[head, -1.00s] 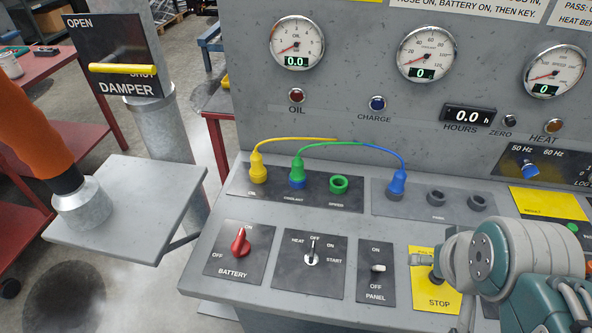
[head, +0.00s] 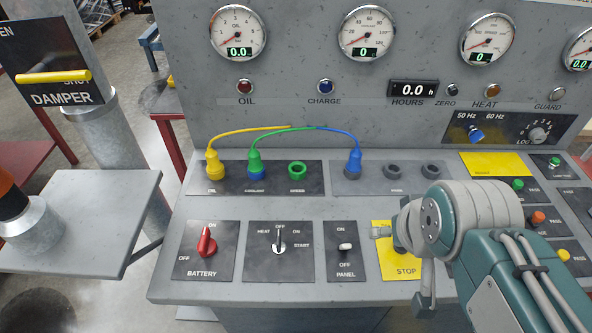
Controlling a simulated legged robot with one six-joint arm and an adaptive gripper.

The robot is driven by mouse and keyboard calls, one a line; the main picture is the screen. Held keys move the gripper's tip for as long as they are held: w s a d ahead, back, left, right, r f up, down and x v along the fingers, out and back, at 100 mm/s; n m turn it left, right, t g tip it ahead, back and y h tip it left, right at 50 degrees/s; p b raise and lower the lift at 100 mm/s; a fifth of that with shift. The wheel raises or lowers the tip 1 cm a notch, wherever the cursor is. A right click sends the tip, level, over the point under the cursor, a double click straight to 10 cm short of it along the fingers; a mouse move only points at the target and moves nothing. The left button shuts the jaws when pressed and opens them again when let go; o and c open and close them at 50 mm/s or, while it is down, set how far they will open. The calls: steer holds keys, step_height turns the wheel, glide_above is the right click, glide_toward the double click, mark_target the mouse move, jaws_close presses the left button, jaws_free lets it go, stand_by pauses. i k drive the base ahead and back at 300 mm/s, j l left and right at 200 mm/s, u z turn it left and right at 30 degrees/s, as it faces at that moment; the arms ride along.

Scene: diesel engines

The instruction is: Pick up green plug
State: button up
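The green plug (head: 254,162) stands upright in the blue-ringed coolant socket (head: 255,174) on the sloped console. A green cable arcs from its top to the right. My gripper (head: 403,236) is at the right, over the yellow STOP plate (head: 388,262), well to the right of the plug and apart from it. Its fingers are mostly hidden by my arm, so its opening does not show clearly.
A yellow plug (head: 214,163) stands close left of the green one. An empty green socket (head: 297,169) is close right, then a blue plug (head: 353,162). A red battery switch (head: 207,243) is in front. The gauge panel (head: 300,110) rises behind.

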mark_target(255, 165)
steer(key=j+z, duration=0.15)
steer(key=j, duration=0.55)
steer(key=k+j+z, duration=0.1)
steer(key=j, duration=0.6)
steer(key=j+z, duration=0.15)
steer(key=j, duration=0.3)
steer(key=i, duration=0.05)
